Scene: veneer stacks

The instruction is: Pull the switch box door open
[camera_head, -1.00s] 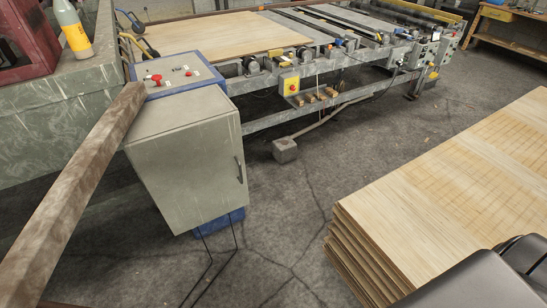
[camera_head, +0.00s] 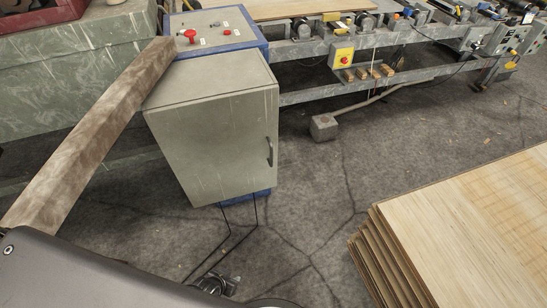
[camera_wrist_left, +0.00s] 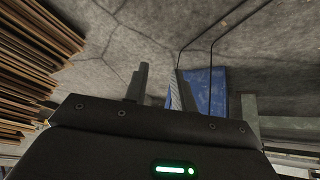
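The grey-green switch box (camera_head: 215,80) stands left of centre in the head view on a blue base. Its front door (camera_head: 222,140) looks shut, with a dark vertical handle (camera_head: 269,152) near the right edge. My left gripper (camera_head: 222,284) is at the bottom of the head view, below the box and apart from the handle. In the left wrist view its two fingers (camera_wrist_left: 160,88) stand apart with nothing visible between them. The blue base (camera_wrist_left: 208,90) shows beyond them; the handle is not in that view. My right gripper is not in view.
A brown beam (camera_head: 95,140) slants along the box's left side. A stack of veneer sheets (camera_head: 465,215) is at the lower right. Thin black cables (camera_head: 228,232) run down below the box. Open concrete floor (camera_head: 315,190) lies between box and stack. A machine frame (camera_head: 390,88) stands behind.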

